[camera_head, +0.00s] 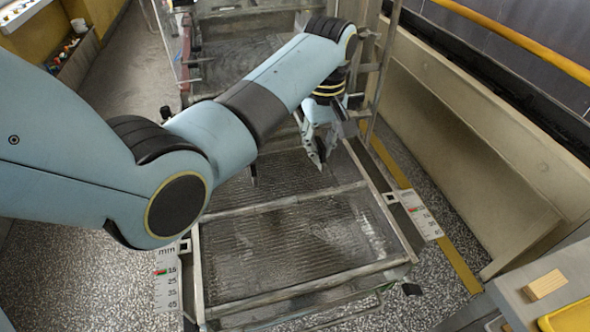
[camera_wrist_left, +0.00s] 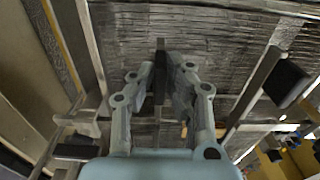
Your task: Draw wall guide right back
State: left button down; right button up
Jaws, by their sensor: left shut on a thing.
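My left gripper (camera_head: 318,160) points down over the wire mesh (camera_head: 300,245), near the upper end of the right-hand rail. In the left wrist view its two fingers (camera_wrist_left: 160,85) are closed on a dark upright tab (camera_wrist_left: 160,62), which I take for the handle of the wall guide right. The rest of that guide is hard to make out, and the fingers hide the tab's lower part. A metal rail (camera_head: 385,205) runs along the mesh's right side beside a white mm scale (camera_head: 420,214). My right gripper is not in view.
Another mm scale (camera_head: 167,278) stands at the mesh's left side. A long beige panel (camera_head: 470,150) and a yellow strip (camera_head: 458,265) run along the right. A wooden block (camera_head: 545,285) and part of a yellow tray (camera_head: 568,318) are at the lower right.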

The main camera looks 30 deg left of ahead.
pick_arm(q)
jog(key=w+d, duration=0.1)
jog(key=w, duration=0.1)
jog(key=w+d+b, duration=0.1)
jog(key=d, duration=0.1)
jog(key=shift+w+d+f+b, duration=0.1)
jog(key=shift+w+b, duration=0.2)
jog(key=shift+w, duration=0.05)
jog(key=shift+w+d, duration=0.1)
jog(key=shift+w, duration=0.15)
jog(key=c, duration=1.7)
grip_release()
jog(key=shift+d, duration=0.1)
jog(key=shift+c, duration=0.2)
jog(key=shift+o, duration=1.2)
jog(key=shift+w, duration=0.1)
jog(key=shift+o, duration=0.7)
jog(key=shift+r, duration=0.2)
notch_tip(320, 180, up, 12)
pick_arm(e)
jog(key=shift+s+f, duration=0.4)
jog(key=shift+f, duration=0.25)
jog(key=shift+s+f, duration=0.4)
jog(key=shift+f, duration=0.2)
pick_arm(q)
jog(key=shift+f, duration=0.1)
